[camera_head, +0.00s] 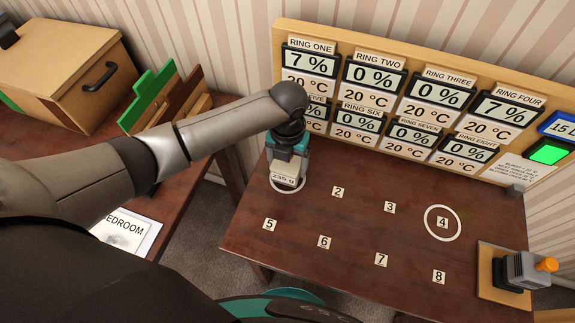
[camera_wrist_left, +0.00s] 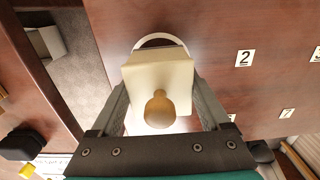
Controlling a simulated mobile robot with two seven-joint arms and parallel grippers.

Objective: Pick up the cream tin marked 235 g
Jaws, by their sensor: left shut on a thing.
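The cream tin (camera_head: 286,181), marked 235 g, is at the far left of the dark wooden table, at the white ring outline beside number 2. My left gripper (camera_head: 289,158) is over it, shut on it. In the left wrist view the tin (camera_wrist_left: 158,72) is a cream block with a rounded wooden knob, between the two fingers of my left gripper (camera_wrist_left: 160,92). The white ring (camera_wrist_left: 160,40) shows past its far edge. Whether the tin touches the table is hard to tell. My right gripper is not in view.
A board (camera_head: 410,88) stands behind the table; rings one and four read 7 %, the other legible ones 0 %. An empty white ring (camera_head: 442,208) surrounds number 4. A grey device with an orange knob (camera_head: 524,270) sits at the right. The table middle is clear.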

